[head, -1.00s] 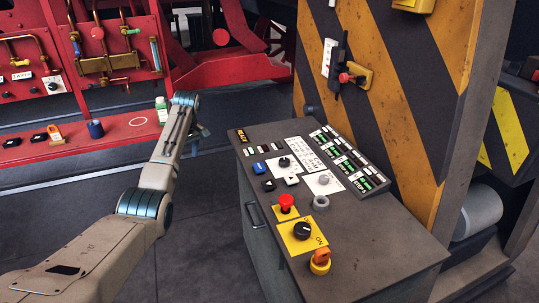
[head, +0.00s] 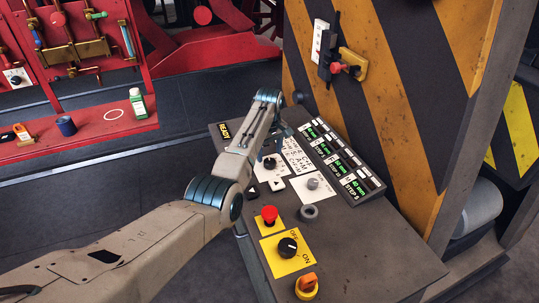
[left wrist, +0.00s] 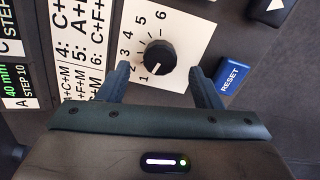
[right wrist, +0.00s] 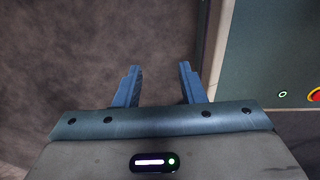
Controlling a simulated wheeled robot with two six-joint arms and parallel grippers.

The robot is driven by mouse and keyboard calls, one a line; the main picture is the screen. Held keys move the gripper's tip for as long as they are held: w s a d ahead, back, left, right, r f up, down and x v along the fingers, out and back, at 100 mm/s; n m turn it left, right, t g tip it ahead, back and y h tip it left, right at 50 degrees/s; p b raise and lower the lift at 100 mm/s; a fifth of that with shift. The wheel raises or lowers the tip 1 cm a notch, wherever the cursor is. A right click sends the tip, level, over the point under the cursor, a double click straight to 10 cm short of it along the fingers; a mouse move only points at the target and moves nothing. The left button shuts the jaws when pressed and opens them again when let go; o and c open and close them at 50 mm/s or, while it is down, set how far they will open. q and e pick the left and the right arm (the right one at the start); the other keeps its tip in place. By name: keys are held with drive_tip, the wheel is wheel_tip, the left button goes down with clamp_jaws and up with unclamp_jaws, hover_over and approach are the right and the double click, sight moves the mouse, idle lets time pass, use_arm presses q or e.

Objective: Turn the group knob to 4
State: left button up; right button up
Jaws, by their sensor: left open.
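The group knob (left wrist: 158,55) is black and round, on a white plate (left wrist: 190,30) numbered 1 to 6 in the left wrist view. Its white mark points at about 1. The knob also shows in the head view (head: 270,162), just below my left wrist. My left gripper (left wrist: 159,68) is open, with one finger on each side of the knob; I see gaps between fingers and knob. My right gripper (right wrist: 160,67) is open and empty over the floor in the right wrist view; it is outside the head view.
Beside the knob are a blue RESET button (left wrist: 233,75) and a printed card (head: 296,157). A red mushroom button (head: 269,214), a yellow-plated ON/OFF knob (head: 288,246) and an orange switch (head: 306,285) sit nearer on the console. A striped panel (head: 390,90) rises behind.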

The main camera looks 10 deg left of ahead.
sight(270, 160)
use_arm(q)
wheel_tip(270, 160, down, 3)
drive_tip(key=shift+a+f, duration=0.1)
drive_tip(key=shift+f, duration=0.05)
use_arm(e)
drive_tip(key=w+t, duration=0.1)
drive_tip(key=w, duration=0.5)
use_arm(q)
drive_tip(key=c, duration=1)
drive_tip(key=shift+p, duration=0.3)
drive_tip(key=m+p, duration=0.1)
drive_tip(key=m, duration=0.3)
drive_tip(key=shift+w, duration=0.1)
drive_tip(key=m+p, duration=0.1)
drive_tip(key=m, duration=0.2)
drive_tip(key=shift+m, duration=0.3)
drive_tip(key=m+p, duration=0.1)
drive_tip(key=m, duration=0.4)
drive_tip(key=shift+d+m+p, duration=0.2)
drive_tip(key=shift+m+p, duration=0.15)
drive_tip(key=shift+m, duration=2.15)
use_arm(e)
drive_tip(key=shift+s+r, duration=0.4)
drive_tip(key=shift+r, duration=0.4)
drive_tip(key=shift+s+r, duration=0.45)
drive_tip(key=shift+r, duration=0.3)
drive_tip(key=shift+s+r, duration=0.4)
drive_tip(key=shift+r, duration=0.4)
